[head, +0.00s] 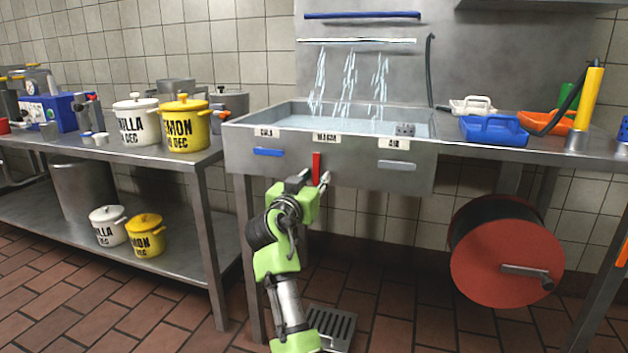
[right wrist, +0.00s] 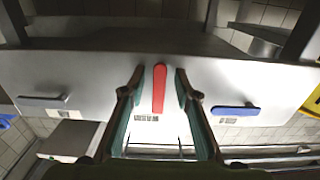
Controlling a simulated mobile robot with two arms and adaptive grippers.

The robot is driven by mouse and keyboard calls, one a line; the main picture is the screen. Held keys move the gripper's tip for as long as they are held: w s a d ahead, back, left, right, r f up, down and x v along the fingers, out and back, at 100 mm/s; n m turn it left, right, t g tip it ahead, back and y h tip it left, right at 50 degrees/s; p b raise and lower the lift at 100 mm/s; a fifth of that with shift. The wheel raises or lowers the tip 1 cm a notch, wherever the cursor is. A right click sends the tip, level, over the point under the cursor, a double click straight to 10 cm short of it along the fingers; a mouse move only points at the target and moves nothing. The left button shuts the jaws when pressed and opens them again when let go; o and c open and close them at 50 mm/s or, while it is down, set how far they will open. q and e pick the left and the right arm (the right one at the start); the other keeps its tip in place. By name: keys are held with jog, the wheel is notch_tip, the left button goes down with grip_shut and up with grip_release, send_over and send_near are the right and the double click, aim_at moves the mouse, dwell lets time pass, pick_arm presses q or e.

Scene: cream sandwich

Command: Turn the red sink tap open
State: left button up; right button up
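The red tap (head: 316,167) is a narrow lever on the front panel of the steel sink (head: 360,172), below the middle label. It stands upright, while the blue tap (head: 268,152) and the white tap (head: 397,165) on either side lie level. My right gripper (head: 313,179) is at the red tap, fingers apart. In the right wrist view the red tap (right wrist: 159,88) lies between the two open fingers of the right gripper (right wrist: 159,80), with a gap on each side. Streams of water (head: 348,75) fall into the sink basin. My left gripper is not in view.
A steel table (head: 205,158) at the left holds a white pot (head: 136,122) and a yellow pot (head: 185,125). A blue tray (head: 494,130) lies on the counter right of the sink. A red reel (head: 506,255) hangs below that counter. A drain grate (head: 332,325) is in the floor.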

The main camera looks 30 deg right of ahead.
jog(key=shift+s+a+f, duration=0.1)
jog(key=shift+s+a, duration=0.1)
jog(key=shift+a, duration=0.15)
jog(key=v, duration=0.6)
jog(key=shift+s+a, duration=0.25)
jog(key=shift+s, duration=0.05)
jog(key=shift+w+a, duration=0.1)
